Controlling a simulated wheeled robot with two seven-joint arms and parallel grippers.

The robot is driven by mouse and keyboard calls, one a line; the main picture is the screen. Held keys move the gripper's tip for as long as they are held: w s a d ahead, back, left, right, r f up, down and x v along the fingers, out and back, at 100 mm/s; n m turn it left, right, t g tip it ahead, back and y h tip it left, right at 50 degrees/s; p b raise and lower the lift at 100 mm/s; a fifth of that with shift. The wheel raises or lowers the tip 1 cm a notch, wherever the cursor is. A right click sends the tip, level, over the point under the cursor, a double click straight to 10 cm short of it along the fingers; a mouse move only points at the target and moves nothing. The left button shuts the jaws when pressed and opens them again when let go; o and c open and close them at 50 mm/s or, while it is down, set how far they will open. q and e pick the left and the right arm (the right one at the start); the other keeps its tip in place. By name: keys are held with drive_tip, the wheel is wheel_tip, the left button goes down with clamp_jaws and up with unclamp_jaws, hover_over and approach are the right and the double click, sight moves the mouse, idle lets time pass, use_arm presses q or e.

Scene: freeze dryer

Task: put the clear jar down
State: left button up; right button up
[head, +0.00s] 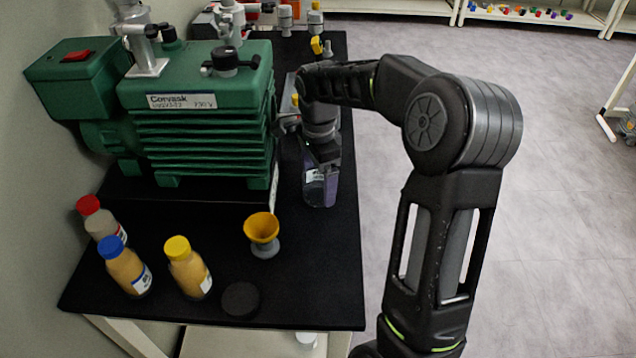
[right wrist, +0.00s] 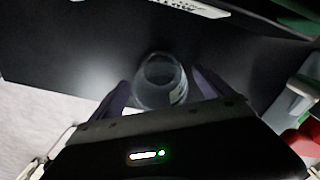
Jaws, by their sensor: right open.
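The clear jar (head: 313,192) stands on the black tabletop (head: 335,270), to the right of the green pump, with a pale label on its side. It also shows in the right wrist view (right wrist: 160,78), where I look down at its round open mouth. My right gripper (head: 322,175) is over the jar. Its purple fingers are open, one on each side of the jar in the right wrist view (right wrist: 163,92). Whether a finger touches the glass I cannot tell. The gripper partly hides the jar in the head view. My left gripper is not in view.
A green pump (head: 205,120) fills the back left of the table. A yellow funnel (head: 262,229), a black disc (head: 240,299) and bottles with red (head: 100,222), blue (head: 125,265) and yellow (head: 188,268) caps stand in front. The front right tabletop is clear.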

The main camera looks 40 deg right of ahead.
wheel_tip(320, 180, down, 2)
drive_tip(key=shift+f, duration=0.1)
drive_tip(key=shift+c, duration=0.4)
drive_tip(key=c, duration=1.5)
